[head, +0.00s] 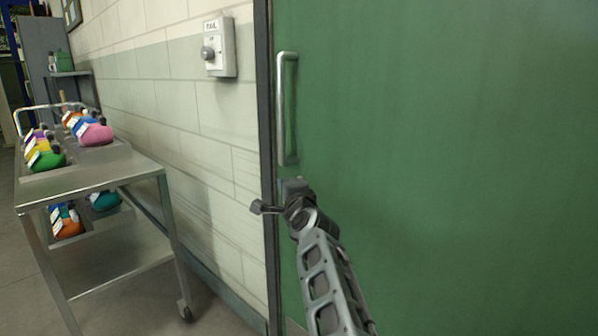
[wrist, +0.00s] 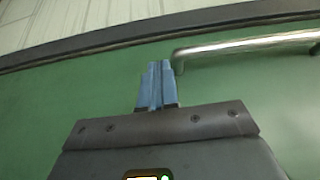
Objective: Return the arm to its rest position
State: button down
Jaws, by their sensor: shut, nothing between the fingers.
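My arm reaches up from the bottom of the head view.
A switch box (head: 220,47) is on the block wall (head: 180,90) beside the door frame. Floor shows around the cart.

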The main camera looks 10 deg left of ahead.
jog(key=s+a+p, duration=0.1)
jog(key=s+a, duration=0.2)
jog(key=s, duration=0.1)
jog(key=s+d+f+n+h+p, duration=0.15)
jog(key=s+d+f, duration=0.25)
jog(key=d+f, duration=0.45)
jog(key=s+d+f+n+h+p, duration=0.15)
jog(key=s+d+f, duration=0.35)
jog(key=d, duration=0.6)
jog(key=s+d+f+n+h+p, duration=0.1)
jog(key=s+d+f+n, duration=0.15)
jog(key=s+d, duration=0.6)
jog(key=s+d+f+n+h+p, duration=0.15)
jog(key=s+d+f, duration=0.35)
jog(key=s, duration=0.7)
jog(key=s+d+r+n+h+p, duration=0.1)
jog(key=s+d+r+n, duration=0.15)
jog(key=s, duration=0.85)
jog(key=s+d+r+n+p, duration=0.1)
jog(key=s+d+r, duration=0.3)
jog(key=s, duration=0.6)
jog(key=s+a+r+n+g+h+p, duration=0.1)
jog(key=s+r+n+p, duration=0.1)
jog(key=s+r, duration=1.2)
jog(key=shift+s+a+r, duration=0.3)
jog(key=shift+s+a, duration=0.05)
